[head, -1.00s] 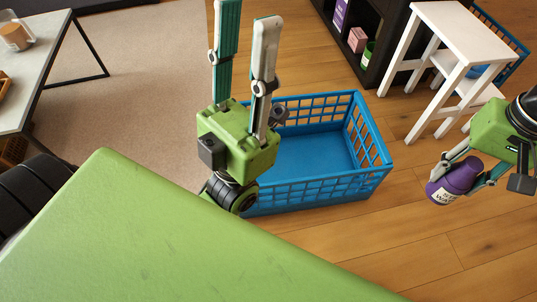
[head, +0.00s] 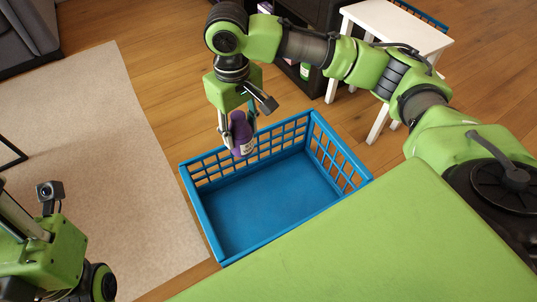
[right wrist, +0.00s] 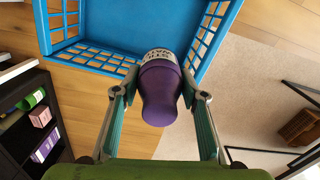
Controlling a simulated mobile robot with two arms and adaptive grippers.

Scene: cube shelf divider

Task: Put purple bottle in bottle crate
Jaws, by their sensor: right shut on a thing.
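The purple bottle (head: 240,128) has a white label and is held in my right gripper (head: 238,138), whose fingers close on it from both sides. In the right wrist view the bottle (right wrist: 160,95) sits between the two fingers, label end toward the crate. The blue bottle crate (head: 215,247) stands on the floor, open at the top, and its inside looks empty. The bottle overlaps the crate's far wall in the head view; its exact height is hard to tell. My left gripper (head: 22,212) is at the lower left, its fingertips cut off by the picture edge.
A white stool (head: 405,50) stands on the wooden floor beyond the crate. A dark shelf (right wrist: 30,120) holds several items. A beige rug (head: 110,140) lies left of the crate. Part of a dark sofa (head: 25,35) shows at the top left.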

